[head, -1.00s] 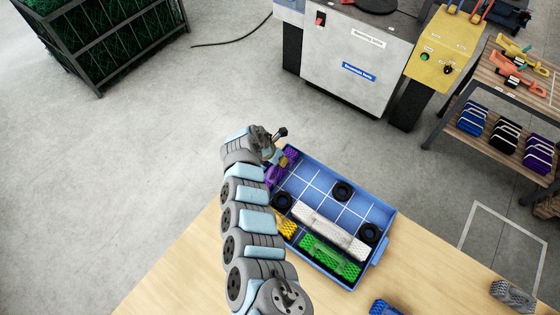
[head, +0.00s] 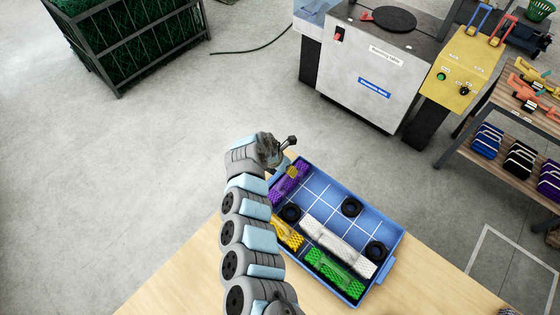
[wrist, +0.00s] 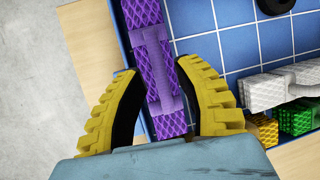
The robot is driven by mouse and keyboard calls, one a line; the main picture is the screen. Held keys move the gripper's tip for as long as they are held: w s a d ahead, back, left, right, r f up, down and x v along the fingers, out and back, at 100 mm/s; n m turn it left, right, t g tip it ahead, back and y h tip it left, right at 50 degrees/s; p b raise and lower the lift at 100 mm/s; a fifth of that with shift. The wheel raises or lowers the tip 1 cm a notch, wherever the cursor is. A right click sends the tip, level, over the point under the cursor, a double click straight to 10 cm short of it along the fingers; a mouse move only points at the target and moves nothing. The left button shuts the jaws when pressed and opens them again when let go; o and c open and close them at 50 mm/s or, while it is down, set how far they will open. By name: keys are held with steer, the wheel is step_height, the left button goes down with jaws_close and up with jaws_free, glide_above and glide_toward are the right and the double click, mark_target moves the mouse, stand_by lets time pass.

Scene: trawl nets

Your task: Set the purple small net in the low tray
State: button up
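The purple small net (head: 287,185) lies lengthwise along the left end of the blue low tray (head: 334,180), just inside its left wall. In the wrist view the purple net (wrist: 165,80) runs between my gripper's two yellow fingers. My gripper (head: 291,172) is over the net's middle. The net's lower end is partly hidden by my wrist. Whether the net touches the tray floor is hard to tell.
The tray also holds a white net (head: 335,245), a green net (head: 335,272), a yellow net (head: 287,233) and black rings (head: 352,206). The tray stands on a wooden table (head: 185,270). A grey machine (head: 365,75) and a shelf (head: 500,130) stand behind.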

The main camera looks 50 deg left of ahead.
steer(key=p+v, duration=0.1)
steer(key=v, duration=0.7)
stand_by(0.5)
